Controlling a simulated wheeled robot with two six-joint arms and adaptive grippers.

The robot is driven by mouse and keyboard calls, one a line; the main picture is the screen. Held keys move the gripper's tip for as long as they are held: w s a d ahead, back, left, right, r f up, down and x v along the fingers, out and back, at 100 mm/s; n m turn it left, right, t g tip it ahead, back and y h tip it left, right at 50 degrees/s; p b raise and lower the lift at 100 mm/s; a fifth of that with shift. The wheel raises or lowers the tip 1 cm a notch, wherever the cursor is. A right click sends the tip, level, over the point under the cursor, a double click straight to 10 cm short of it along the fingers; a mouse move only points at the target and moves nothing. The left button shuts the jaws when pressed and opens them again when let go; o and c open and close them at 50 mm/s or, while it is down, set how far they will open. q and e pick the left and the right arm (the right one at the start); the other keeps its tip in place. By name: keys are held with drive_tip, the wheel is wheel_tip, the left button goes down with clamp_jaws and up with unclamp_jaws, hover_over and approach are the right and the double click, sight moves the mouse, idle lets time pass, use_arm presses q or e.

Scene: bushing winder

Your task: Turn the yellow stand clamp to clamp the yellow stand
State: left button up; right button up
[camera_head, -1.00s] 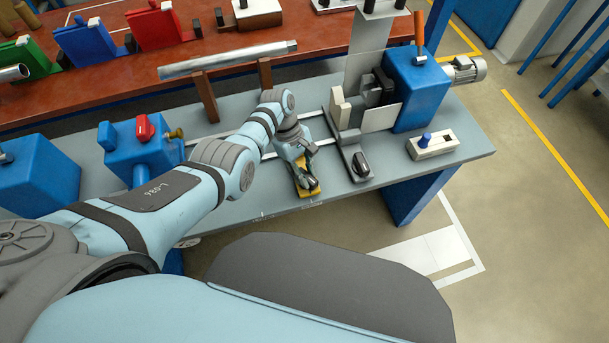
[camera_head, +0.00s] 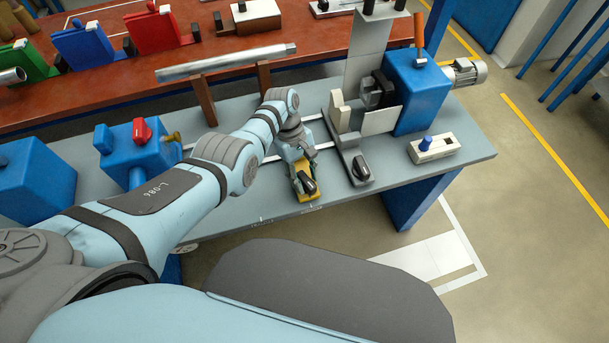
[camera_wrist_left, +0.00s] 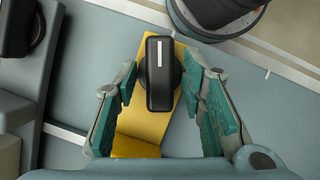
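The yellow stand (camera_head: 309,196) sits near the front edge of the grey bench; its far part is hidden by my left arm. On it is the yellow stand clamp, a black knob (camera_head: 308,186) with a white line. In the left wrist view the knob (camera_wrist_left: 159,85) stands on the yellow base (camera_wrist_left: 140,125), its line running nearly up and down the picture. My left gripper (camera_head: 303,170) is open over the stand. In the left wrist view its green-padded fingers (camera_wrist_left: 160,73) are on either side of the knob, with gaps showing. My right gripper is not in view.
A grey stand with a black knob (camera_head: 361,167) is just right of the yellow stand. Further right are a blue motor housing (camera_head: 415,88) and a white switch box (camera_head: 434,148). A blue tailstock (camera_head: 137,150) is at left. A metal shaft (camera_head: 225,62) lies on brown supports behind.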

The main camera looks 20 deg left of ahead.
use_arm(q)
drive_tip(key=v, duration=1.2)
